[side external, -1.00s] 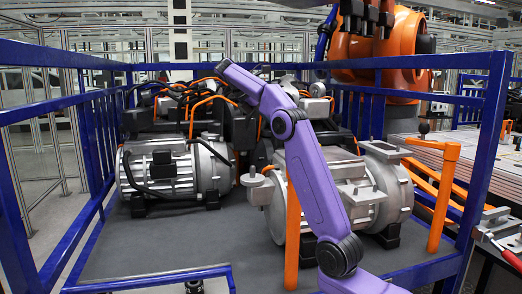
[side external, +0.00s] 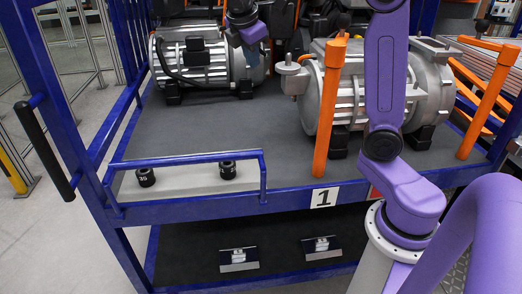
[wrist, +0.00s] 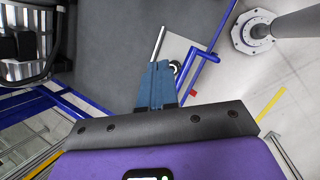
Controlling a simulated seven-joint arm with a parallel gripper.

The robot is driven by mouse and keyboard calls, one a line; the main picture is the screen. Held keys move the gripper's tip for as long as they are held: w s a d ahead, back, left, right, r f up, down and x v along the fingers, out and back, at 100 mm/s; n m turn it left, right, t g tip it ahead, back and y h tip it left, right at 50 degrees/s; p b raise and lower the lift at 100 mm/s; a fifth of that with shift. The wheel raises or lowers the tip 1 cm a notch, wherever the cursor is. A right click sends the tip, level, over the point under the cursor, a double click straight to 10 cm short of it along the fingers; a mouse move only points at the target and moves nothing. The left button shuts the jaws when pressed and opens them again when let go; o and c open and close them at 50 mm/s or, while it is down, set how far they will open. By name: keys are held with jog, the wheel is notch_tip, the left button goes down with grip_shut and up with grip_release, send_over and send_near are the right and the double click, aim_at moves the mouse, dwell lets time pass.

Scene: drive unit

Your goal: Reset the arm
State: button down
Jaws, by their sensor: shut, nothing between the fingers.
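My gripper shows in the wrist view (wrist: 157,64), its blue fingers closed together and empty, over the cart near its blue front rail. In the side view, the purple arm rises from its base at lower right and leaves the top of the picture.
Two black round parts (side external: 146,177) (side external: 228,170) sit on a pale strip behind the front rail (side external: 190,158). Another orange post (side external: 487,105) stands right. Two small plates (side external: 239,260) (side external: 322,246) lie on the lower shelf.

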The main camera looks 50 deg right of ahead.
jog(key=s+a+f+y, duration=0.2)
jog(key=s+a+f, duration=0.3)
jog(key=s+a, duration=0.25)
jog(key=s+a+f+y, duration=0.1)
jog(key=s+f, duration=0.2)
jog(key=s, duration=0.4)
jog(key=s+a+f+m+g+y, duration=0.1)
jog(key=s+f, duration=0.3)
jog(key=s, duration=0.3)
jog(key=s+a+f+m+y, duration=0.1)
jog(key=s+f, duration=0.3)
jog(key=s, duration=0.3)
jog(key=shift+a+y, duration=0.25)
jog(key=shift+y, duration=0.05)
